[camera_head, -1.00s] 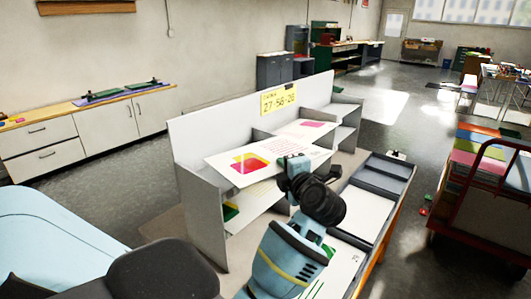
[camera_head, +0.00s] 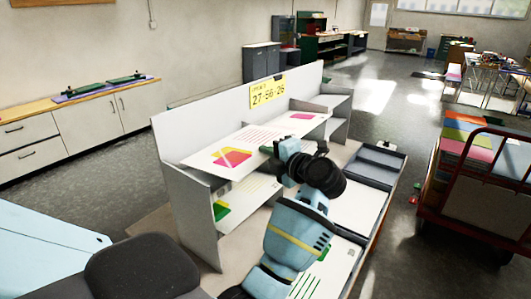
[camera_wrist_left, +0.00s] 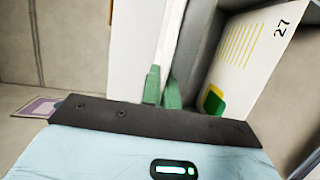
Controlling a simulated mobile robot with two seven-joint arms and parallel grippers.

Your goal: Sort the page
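A white page (camera_head: 229,158) with pink, orange and yellow shapes lies across the upper level of a grey sorter (camera_head: 170,140). My left gripper (camera_head: 272,150) is at the page's right end, by the sorter's front. In the left wrist view its green fingers (camera_wrist_left: 163,90) are close together with a thin white edge between them; this looks like the page edge-on. A page marked 27 (camera_wrist_left: 250,60), with green and yellow shapes, lies in the compartment below. Another page with a pink mark (camera_head: 303,116) lies further right on the upper level. My right gripper is not in view.
A yellow number card (camera_head: 267,92) is on the sorter's back panel. A dark tray (camera_head: 378,168) with compartments and pages lies in front of the sorter, partly behind my arm. A red cart (camera_head: 478,200) with coloured stacks stands at the right. Floor is open between them.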

